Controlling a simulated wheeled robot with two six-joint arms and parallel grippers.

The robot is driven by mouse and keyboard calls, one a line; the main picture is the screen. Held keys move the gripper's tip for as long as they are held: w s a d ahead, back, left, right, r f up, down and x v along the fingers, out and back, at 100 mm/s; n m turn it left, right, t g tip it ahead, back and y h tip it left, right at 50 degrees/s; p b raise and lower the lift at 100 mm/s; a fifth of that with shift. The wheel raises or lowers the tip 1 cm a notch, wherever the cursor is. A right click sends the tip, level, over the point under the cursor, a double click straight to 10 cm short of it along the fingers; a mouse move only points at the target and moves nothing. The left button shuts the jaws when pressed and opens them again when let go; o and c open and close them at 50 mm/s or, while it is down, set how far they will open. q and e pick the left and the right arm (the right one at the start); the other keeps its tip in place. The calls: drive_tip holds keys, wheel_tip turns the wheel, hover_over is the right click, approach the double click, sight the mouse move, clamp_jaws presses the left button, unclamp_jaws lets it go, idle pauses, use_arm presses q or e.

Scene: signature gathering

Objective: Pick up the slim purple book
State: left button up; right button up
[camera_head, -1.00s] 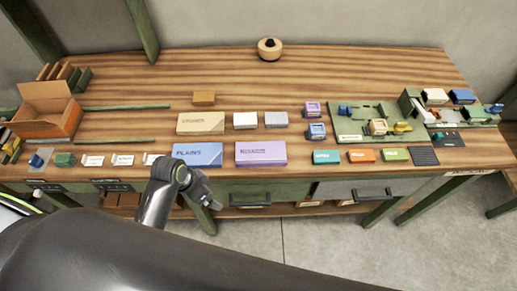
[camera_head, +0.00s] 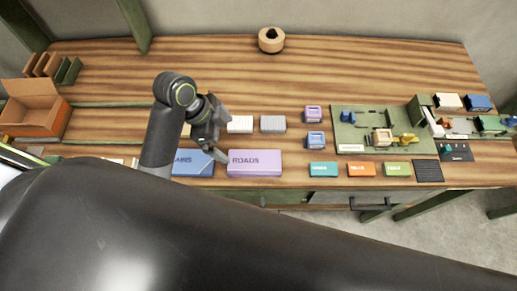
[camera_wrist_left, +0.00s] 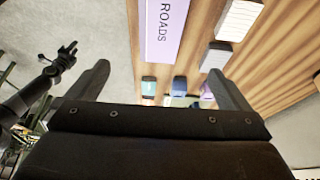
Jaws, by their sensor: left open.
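The slim purple book (camera_head: 255,163), lettered ROADS, lies flat near the front edge of the workbench, right of the blue book (camera_head: 193,163). In the left wrist view the purple book (camera_wrist_left: 163,30) shows at the top, ahead of the fingers and partly cut off. My left gripper (camera_head: 223,136) is open and empty, above the bench at the book's left end and over the blue book's right side. Its two fingers (camera_wrist_left: 163,80) stand wide apart in the wrist view. A dark arm with a small gripper (camera_wrist_left: 68,50), seemingly my right, shows far off; its jaws are unclear.
White and grey blocks (camera_head: 240,124) lie behind the purple book. Small teal, orange and green boxes (camera_head: 361,169) lie to its right. A green tray (camera_head: 360,116) with small parts stands farther right. An orange carton (camera_head: 35,115) stands left. The back of the bench is mostly clear.

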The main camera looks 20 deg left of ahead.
use_arm(q)
wheel_tip(320, 180, down, 2)
drive_tip(key=f+b, duration=0.1)
drive_tip(key=b, duration=0.1)
drive_tip(key=p, duration=0.1)
approach(254, 162)
drive_tip(key=x, duration=0.2)
drive_tip(key=shift+s+f, duration=0.25)
drive_tip(key=shift+f, duration=0.1)
drive_tip(key=shift+d+f, duration=0.15)
drive_tip(key=shift+f, duration=0.25)
drive_tip(key=shift+w+d+f+p, duration=0.15)
drive_tip(key=shift+d+f+p, duration=0.1)
drive_tip(key=shift+f+p, duration=0.15)
drive_tip(key=x, duration=0.1)
drive_tip(key=p+x, duration=0.1)
drive_tip(key=shift+w+d+f, duration=0.2)
drive_tip(key=shift+w+f, duration=0.1)
drive_tip(key=shift+w, duration=0.05)
drive_tip(key=shift+d+f, duration=0.25)
drive_tip(key=shift+f, duration=0.45)
use_arm(e)
drive_tip(key=shift+s+a+r, duration=0.1)
drive_tip(key=shift+s+r, duration=0.1)
drive_tip(key=shift+s, duration=0.3)
drive_tip(key=shift+s+r, duration=0.15)
drive_tip(key=shift+s, duration=0.35)
use_arm(q)
drive_tip(key=c, duration=1.1)
